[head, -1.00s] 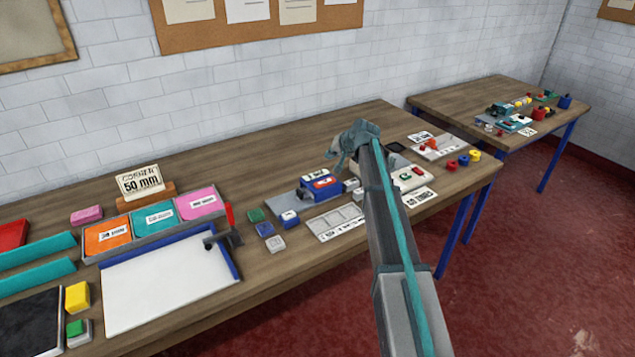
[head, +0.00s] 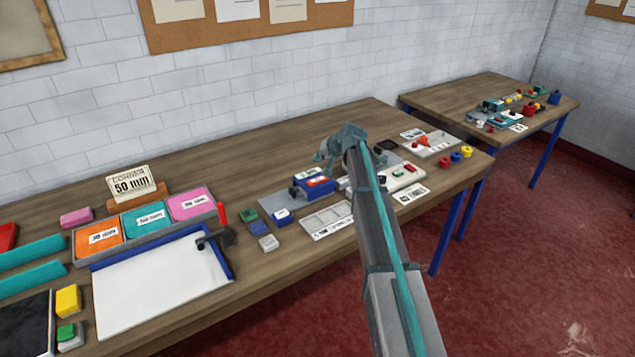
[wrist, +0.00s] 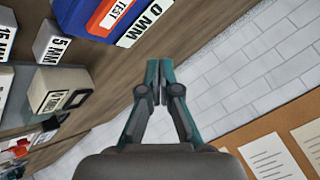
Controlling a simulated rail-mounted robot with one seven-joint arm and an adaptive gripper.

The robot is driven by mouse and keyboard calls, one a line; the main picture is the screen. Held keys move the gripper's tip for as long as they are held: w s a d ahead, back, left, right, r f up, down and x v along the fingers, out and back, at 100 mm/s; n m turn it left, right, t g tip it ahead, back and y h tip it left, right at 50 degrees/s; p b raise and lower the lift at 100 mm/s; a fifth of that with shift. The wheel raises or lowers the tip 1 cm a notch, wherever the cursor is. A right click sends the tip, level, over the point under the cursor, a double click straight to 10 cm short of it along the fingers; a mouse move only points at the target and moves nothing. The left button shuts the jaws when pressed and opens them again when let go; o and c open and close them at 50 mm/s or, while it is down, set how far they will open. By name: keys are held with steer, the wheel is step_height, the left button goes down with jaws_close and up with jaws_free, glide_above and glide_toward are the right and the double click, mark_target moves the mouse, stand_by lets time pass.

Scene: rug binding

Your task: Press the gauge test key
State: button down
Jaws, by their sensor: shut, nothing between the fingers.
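The gauge is a blue box (head: 313,184) on the workbench, with a white readout and a red patch on top. In the wrist view the gauge (wrist: 85,14) is cut off by the top edge; a label reads "0 MM" beside a red key marked TEST (wrist: 114,14). My gripper (head: 321,158) is above and behind the gauge in the head view. In the wrist view my gripper (wrist: 157,64) is shut and empty, its tips apart from the gauge in the picture. The height of the tips above the key cannot be told.
Labelled spacer blocks (wrist: 50,42) stand beside the gauge. A grey slotted tray (head: 328,221) lies in front of it. The wall (head: 250,90) is behind the bench, and bare wood lies behind the gauge.

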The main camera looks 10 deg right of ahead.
mark_target(319, 180)
steer(key=shift+f+b, duration=1.25)
steer(key=shift+f, duration=1.8)
steer(key=shift+f+b, duration=0.4)
steer(key=shift+f, duration=0.05)
steer(key=shift+f+b, duration=0.35)
steer(key=shift+f, duration=0.1)
steer(key=shift+r, duration=0.9)
steer(key=shift+r+p, duration=0.1)
steer(key=shift+p, duration=0.25)
steer(key=shift+r+p, duration=0.8)
steer(key=shift+r, duration=1.65)
